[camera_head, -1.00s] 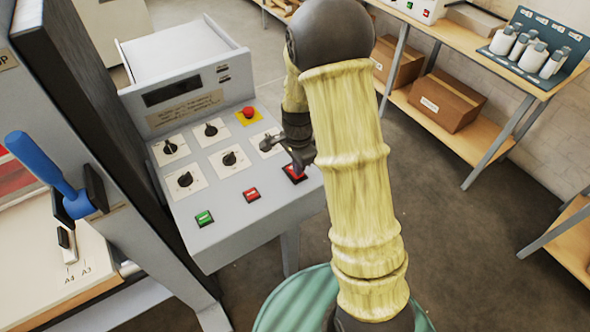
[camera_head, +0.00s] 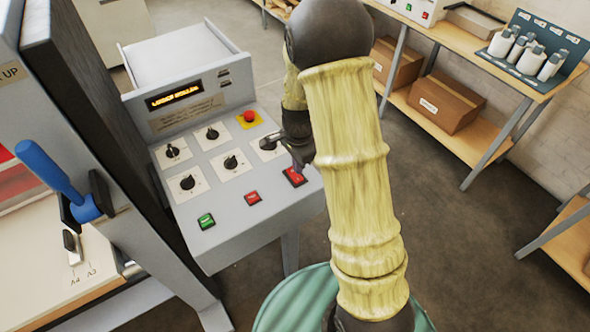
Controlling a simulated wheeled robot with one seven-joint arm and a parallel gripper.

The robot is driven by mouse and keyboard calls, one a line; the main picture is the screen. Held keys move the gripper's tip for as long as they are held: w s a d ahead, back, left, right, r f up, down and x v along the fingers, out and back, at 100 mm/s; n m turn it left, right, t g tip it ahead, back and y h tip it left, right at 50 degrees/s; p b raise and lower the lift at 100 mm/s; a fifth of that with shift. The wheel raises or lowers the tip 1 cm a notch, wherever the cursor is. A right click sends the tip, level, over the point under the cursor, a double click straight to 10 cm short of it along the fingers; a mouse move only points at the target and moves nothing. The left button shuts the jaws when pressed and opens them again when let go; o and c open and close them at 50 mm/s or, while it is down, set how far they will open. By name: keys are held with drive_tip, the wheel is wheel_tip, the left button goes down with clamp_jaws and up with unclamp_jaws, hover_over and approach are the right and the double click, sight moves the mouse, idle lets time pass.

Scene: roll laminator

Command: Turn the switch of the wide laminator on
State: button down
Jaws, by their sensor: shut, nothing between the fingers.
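The laminator's sloped grey control panel (camera_head: 232,222) is left of centre. Its display (camera_head: 174,95) is lit with orange text too small to read surely. A red rocker switch (camera_head: 293,178) sits at the panel's right edge. My gripper (camera_head: 299,164) is shut and empty, its tips just above or at this switch; I cannot tell whether they touch. Other black knobs, such as the lower left one (camera_head: 187,182), sit on white plates.
A red emergency button (camera_head: 249,116) on yellow, a green button (camera_head: 206,221) and a red button (camera_head: 252,197) are also on the panel. A blue-handled lever (camera_head: 52,172) stands left. A workbench (camera_head: 470,57) with bottles is at right; the floor between is clear.

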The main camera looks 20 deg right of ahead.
sight(298, 178)
wheel_tip(298, 178, up, 4)
drive_tip(key=p, duration=0.3)
idle(0.7)
drive_tip(key=s+r+n+t+b, duration=0.1)
drive_tip(key=s+r+n, duration=0.2)
drive_tip(key=s+n, duration=0.4)
drive_tip(key=s+r+n+t+b, duration=0.1)
drive_tip(key=s+r+n+b, duration=0.1)
drive_tip(key=s+n, duration=0.5)
drive_tip(key=shift+s+r+t, duration=0.15)
drive_tip(key=shift+r+t, duration=0.15)
drive_tip(key=shift+r, duration=0.55)
drive_tip(key=shift+d, duration=0.1)
drive_tip(key=shift+s, duration=0.1)
